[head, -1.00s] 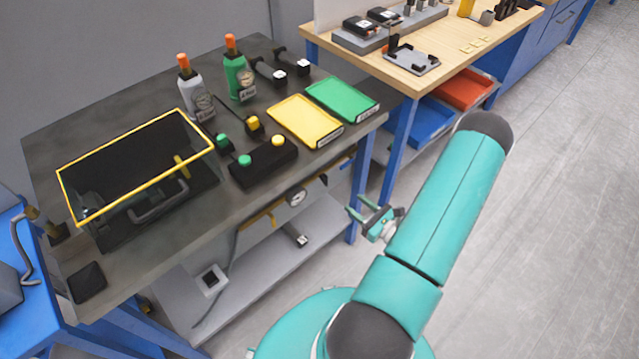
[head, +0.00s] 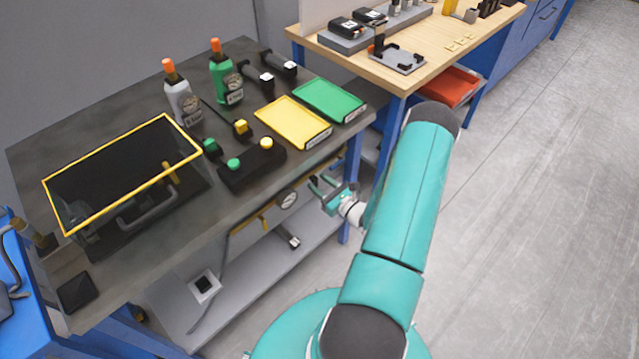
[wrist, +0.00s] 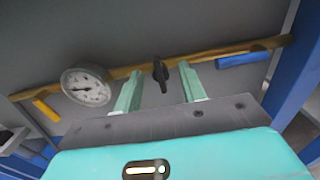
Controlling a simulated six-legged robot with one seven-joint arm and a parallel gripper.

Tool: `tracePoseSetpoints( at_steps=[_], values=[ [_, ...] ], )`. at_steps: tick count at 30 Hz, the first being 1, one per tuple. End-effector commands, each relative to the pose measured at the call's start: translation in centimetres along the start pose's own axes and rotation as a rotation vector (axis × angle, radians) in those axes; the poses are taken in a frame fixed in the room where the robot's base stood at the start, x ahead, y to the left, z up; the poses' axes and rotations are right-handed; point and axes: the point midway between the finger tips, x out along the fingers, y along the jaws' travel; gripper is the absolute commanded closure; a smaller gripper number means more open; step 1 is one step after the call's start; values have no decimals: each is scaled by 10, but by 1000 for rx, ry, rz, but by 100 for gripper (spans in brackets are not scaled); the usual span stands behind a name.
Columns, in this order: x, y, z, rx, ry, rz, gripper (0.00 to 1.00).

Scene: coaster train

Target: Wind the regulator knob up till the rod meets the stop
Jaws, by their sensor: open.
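A black winged knob (wrist: 161,74) stands on a yellow pipe (wrist: 221,55) in the wrist view. It looks like the regulator knob and appears between my two fingertips in the picture. My gripper (wrist: 160,72) is open, with a teal finger to either side of the knob and a gap on both sides. I cannot tell how far the tips are from the knob in depth. In the head view my gripper (head: 328,190) is by the bench's front side, below the top. I cannot make out the rod or the stop.
A round white gauge (wrist: 86,86) sits left of the knob. A blue handle (wrist: 243,60) is on the right and a yellow handle (wrist: 45,109) on the left. A blue bench leg (wrist: 294,80) stands at the right. The bench top (head: 130,255) overhangs.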

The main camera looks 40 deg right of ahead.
Motion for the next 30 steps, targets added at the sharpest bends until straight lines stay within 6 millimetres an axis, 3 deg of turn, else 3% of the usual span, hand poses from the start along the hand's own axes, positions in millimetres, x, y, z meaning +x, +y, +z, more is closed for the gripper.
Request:
tracePoseSetpoints(
  at_steps=[11, 17, 30],
  values=[
    [7, 0, 0, 1, 0, 0, 61],
    [7, 0, 0, 1, 0, 0, 100],
    [6, 0, 0, 69, 1, 0, 100]
  ],
)
